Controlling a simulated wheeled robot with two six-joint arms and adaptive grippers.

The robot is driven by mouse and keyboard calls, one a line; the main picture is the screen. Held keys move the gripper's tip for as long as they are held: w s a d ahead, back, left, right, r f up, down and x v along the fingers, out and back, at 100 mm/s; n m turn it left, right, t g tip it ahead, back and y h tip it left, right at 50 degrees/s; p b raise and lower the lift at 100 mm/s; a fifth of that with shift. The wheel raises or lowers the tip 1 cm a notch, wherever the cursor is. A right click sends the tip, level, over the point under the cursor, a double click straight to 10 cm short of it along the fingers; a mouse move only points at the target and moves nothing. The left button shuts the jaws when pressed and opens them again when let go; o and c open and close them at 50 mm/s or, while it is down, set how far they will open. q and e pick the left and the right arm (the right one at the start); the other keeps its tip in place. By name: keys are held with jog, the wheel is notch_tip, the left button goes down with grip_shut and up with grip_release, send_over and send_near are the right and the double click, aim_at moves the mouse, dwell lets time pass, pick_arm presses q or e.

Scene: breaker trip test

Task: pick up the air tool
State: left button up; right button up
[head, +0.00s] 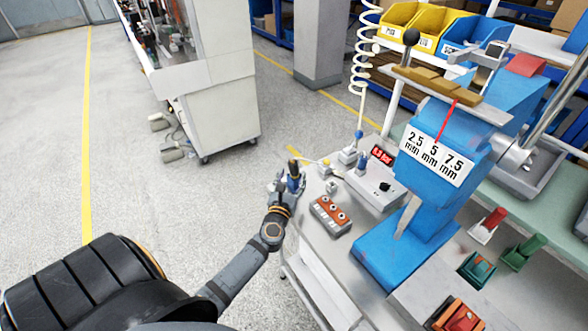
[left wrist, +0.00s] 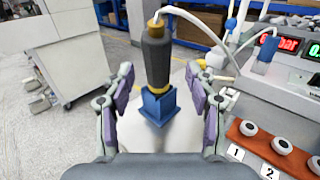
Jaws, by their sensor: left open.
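The air tool (left wrist: 157,55) stands upright in a blue holder (left wrist: 158,105) on the bench. It has a dark body, a brass-coloured top and a yellow ring near its base, and a pale hose runs from its top. In the head view the tool (head: 293,168) is small and partly hidden by my left gripper (head: 285,190). In the left wrist view my left gripper (left wrist: 160,88) is open, with one purple-padded finger on each side of the tool's line. The tool appears beyond the fingers; contact cannot be told. My right gripper is not in view.
An orange block with numbered round buttons (head: 331,214) lies right of the tool. A control box with a red display (head: 375,185) and a blue press (head: 405,240) stand farther right. A white coiled hose (head: 364,60) hangs behind. Open floor (head: 150,200) lies left.

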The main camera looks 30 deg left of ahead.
aim_at(292, 171)
pick_arm(q)
jog(key=x, duration=0.5)
jog(key=shift+a+p, duration=0.2)
jog(key=shift+p, duration=0.2)
jog(key=shift+s+r, duration=0.1)
jog(key=shift+r, duration=0.05)
jog(key=shift+c, duration=1.1)
grip_shut()
